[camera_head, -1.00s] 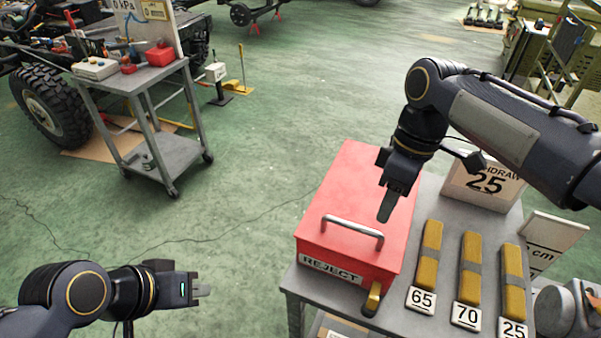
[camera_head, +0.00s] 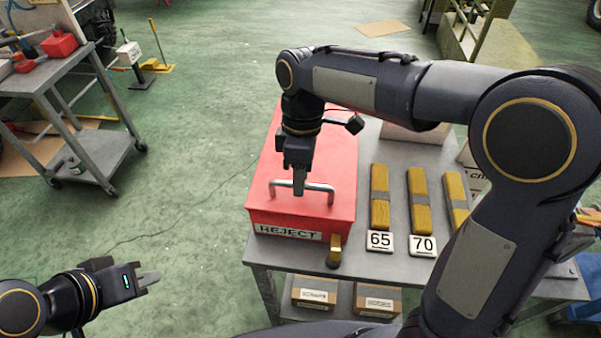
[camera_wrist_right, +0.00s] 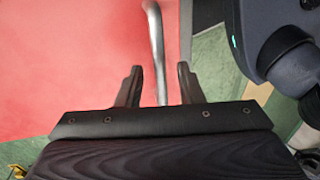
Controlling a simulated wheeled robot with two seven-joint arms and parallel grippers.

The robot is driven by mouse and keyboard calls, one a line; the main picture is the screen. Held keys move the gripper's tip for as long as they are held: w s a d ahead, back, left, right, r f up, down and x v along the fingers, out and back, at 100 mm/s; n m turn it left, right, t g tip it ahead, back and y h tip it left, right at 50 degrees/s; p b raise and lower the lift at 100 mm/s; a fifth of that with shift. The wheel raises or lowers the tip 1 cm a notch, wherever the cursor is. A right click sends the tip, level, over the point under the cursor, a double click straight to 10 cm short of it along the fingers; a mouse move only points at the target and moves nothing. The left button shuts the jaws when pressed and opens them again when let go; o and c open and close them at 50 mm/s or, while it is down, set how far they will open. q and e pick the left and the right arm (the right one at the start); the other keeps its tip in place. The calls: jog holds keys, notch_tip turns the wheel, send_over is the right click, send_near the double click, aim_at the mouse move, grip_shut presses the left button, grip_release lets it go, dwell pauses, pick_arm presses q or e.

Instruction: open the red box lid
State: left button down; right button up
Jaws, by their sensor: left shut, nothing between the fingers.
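The red box (camera_head: 335,150) stands on the grey table with its lid shut and a REJECT label on its front. A silver bar handle (camera_head: 318,188) is on the lid near the front edge. My right gripper (camera_head: 299,188) points down at the handle. In the right wrist view the right gripper (camera_wrist_right: 160,88) is open, and the handle bar (camera_wrist_right: 157,50) runs between its two fingers with gaps on both sides. My left gripper (camera_head: 150,280) is shut and empty, over the floor left of the table.
Yellow bars (camera_head: 380,197) with number plates lie right of the box. A small brass-coloured piece (camera_head: 334,250) is at the box's front right corner. Cartons (camera_head: 318,293) sit on the lower shelf. A grey cart (camera_head: 100,150) stands at the left.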

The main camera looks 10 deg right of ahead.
grip_shut()
jog(key=shift+r, duration=0.1)
